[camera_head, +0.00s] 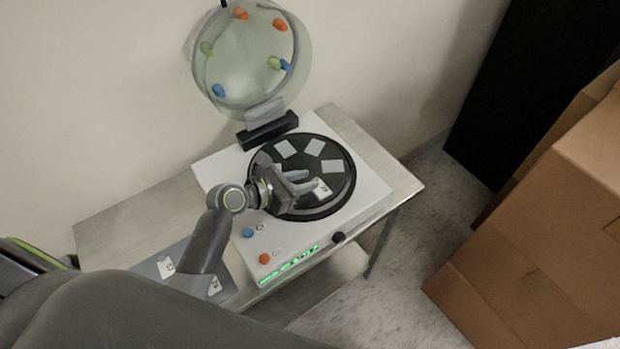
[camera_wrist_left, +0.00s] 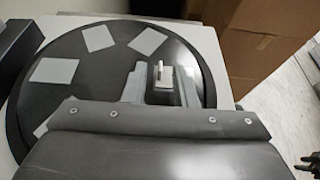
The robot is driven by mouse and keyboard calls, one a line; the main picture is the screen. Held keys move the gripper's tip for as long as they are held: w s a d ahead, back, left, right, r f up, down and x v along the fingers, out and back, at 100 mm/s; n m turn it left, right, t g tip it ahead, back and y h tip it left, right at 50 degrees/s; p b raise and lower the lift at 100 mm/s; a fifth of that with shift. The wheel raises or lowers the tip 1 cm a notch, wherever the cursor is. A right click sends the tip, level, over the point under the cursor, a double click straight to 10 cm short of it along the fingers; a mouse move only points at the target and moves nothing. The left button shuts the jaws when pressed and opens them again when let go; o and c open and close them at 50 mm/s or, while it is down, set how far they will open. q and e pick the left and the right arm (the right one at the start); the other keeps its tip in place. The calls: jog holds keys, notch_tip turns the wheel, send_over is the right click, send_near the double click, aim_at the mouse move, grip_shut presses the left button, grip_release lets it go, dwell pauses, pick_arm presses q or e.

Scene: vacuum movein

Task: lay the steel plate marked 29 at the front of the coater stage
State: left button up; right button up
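The coater stage is a round black disc (camera_head: 345,188) on a white machine, and it also fills much of the left wrist view (camera_wrist_left: 100,80). My left gripper (camera_head: 307,184) is over its front part. A small pale plate (camera_head: 322,192) with a dark mark, too small to read, is at the fingertips, low over or on the disc. In the left wrist view the two fingers (camera_wrist_left: 162,85) stand apart, with a pale piece (camera_wrist_left: 163,72) between them and a visible gap. The gripper looks open around it.
Several blank pale squares (camera_head: 315,147) lie around the disc. Two marked plates (camera_head: 165,267) (camera_head: 214,287) are on a grey tray at lower left, partly behind my arm. A round clear lid (camera_head: 245,65) stands open at the back. Cardboard boxes (camera_head: 560,210) are at right.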

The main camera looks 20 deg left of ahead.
pick_arm(q)
jog(key=v, duration=0.9)
jog(key=shift+s+a+r, duration=0.15)
jog(key=shift+s+a, duration=0.05)
jog(key=shift+s, duration=0.1)
